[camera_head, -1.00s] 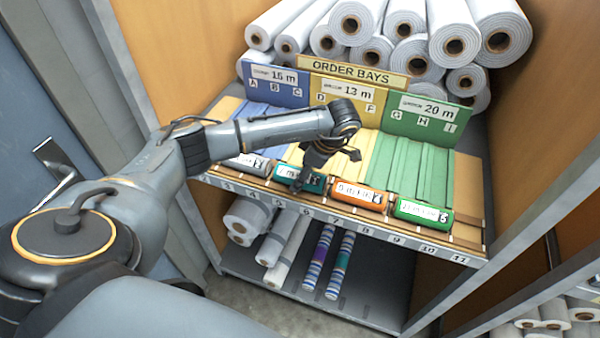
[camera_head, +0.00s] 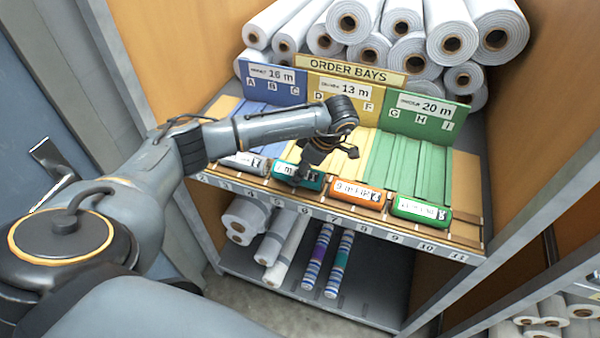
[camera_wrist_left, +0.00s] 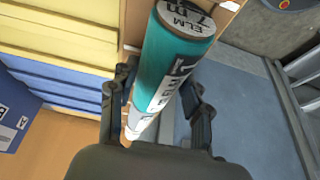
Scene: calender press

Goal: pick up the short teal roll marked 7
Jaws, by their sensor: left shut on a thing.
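The short teal roll (camera_head: 314,181) lies in the row along the front edge of the upper shelf, between a grey roll and an orange one. My left gripper (camera_head: 305,176) is over it from above and hides part of it. My right gripper is not in view.
An orange roll (camera_head: 357,194), a green roll (camera_head: 421,210) and a grey roll (camera_head: 245,163) share the front row. Behind are blue, yellow and green order bays (camera_head: 418,122) with upright signs. White rolls are stacked at the back; more lie on the lower shelf (camera_head: 372,300).

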